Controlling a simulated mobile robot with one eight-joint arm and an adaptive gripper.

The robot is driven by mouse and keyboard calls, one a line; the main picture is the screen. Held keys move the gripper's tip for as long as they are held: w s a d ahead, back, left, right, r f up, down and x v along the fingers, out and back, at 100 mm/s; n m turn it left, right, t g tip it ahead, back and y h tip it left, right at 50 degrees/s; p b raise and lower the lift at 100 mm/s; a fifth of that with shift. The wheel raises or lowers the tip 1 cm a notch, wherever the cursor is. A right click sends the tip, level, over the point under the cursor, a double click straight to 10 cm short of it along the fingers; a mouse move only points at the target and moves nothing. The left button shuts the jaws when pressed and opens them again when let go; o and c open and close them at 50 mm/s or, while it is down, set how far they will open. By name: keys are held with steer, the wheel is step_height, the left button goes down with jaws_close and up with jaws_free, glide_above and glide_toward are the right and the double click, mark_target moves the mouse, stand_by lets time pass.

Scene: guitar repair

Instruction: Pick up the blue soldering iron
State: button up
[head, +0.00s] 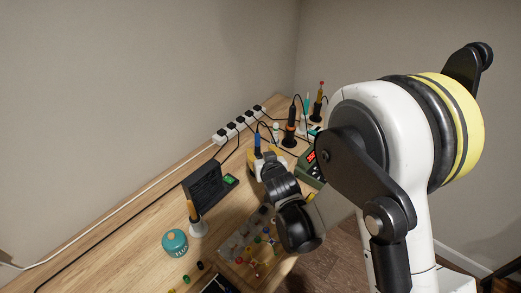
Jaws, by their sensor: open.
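The blue soldering iron (257,141) stands upright near the back of the wooden bench, handle up. Its lower end is hidden behind my gripper and a yellow item (251,157) beside it. My gripper (264,160) is open, low over the bench and right by the iron. From this view I cannot tell whether the fingers are around the iron or just in front of it. The fingertips are small and partly hidden by my wrist.
A power strip (240,125) lies along the wall. Cables cross the bench.

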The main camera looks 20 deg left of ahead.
mark_target(258, 144)
steer(key=b+x, duration=0.1)
steer(key=x, duration=0.2)
steer(key=b+x, duration=0.1)
steer(key=x, duration=0.3)
steer(key=shift+w+r, duration=0.15)
steer(key=shift+r, duration=0.1)
jaws_close()
